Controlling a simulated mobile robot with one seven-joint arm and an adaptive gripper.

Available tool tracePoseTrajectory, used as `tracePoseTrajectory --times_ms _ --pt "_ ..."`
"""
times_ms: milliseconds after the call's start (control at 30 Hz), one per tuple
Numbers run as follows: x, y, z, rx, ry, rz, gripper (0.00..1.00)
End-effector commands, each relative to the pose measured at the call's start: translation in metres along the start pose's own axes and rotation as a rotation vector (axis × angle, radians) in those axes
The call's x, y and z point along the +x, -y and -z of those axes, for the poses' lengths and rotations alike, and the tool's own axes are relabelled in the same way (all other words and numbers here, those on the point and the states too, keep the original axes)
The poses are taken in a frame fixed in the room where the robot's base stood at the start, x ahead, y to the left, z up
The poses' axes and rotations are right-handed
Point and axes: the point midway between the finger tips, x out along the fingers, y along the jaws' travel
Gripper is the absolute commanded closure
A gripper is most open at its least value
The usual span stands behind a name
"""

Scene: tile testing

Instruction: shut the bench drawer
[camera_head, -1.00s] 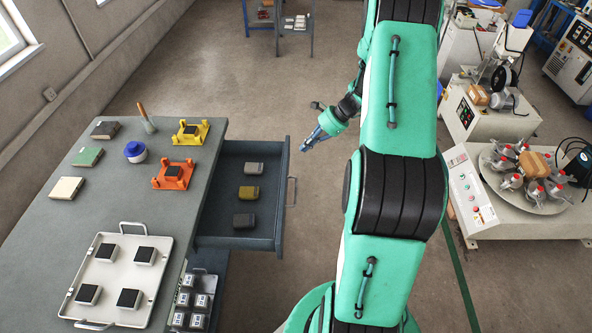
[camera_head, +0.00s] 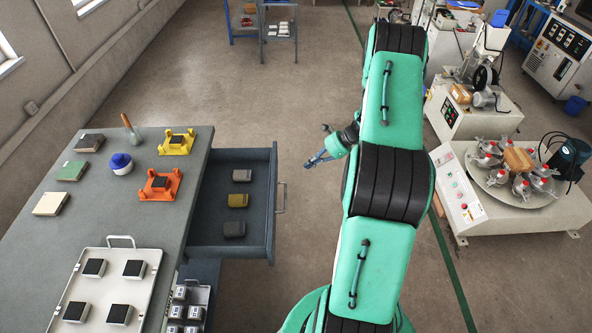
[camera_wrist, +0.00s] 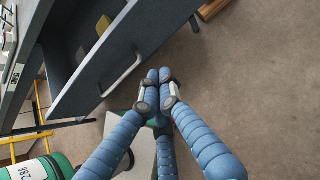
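The grey-blue bench drawer (camera_head: 273,205) stands pulled out from the right side of the bench (camera_head: 130,215). Several small blocks lie in a row inside it, including an olive one (camera_head: 238,200). Its bar handle (camera_head: 281,198) is on the right-hand front; the handle also shows in the wrist view (camera_wrist: 124,76). My gripper (camera_head: 311,163) is to the right of the drawer front, a little beyond the handle in the head view, with nothing held. In the wrist view its blue fingers (camera_wrist: 158,75) are drawn together at the tips, beside the handle's right end and apart from it.
A tray (camera_head: 141,262) with black-topped blocks, yellow (camera_head: 176,142) and orange (camera_head: 160,187) fixtures and a blue-lidded pot (camera_head: 120,163) stand on the bench. Below the drawer is a bin of small parts (camera_head: 190,305). A machine with a turntable (camera_head: 510,180) stands right. The floor beside the drawer is clear.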

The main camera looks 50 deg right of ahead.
Motion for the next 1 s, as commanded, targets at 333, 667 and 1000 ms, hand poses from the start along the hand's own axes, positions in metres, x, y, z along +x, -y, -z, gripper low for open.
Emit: tracePoseTrajectory --times_ms 333,667,1000 --pt "0.033 -0.001 0.0 -0.001 0.001 -0.003 1.0" --pt "0.087 -0.001 0.001 -0.001 0.0 -0.003 1.0" --pt "0.119 0.0 -0.021 -0.002 -0.001 -0.001 1.0"
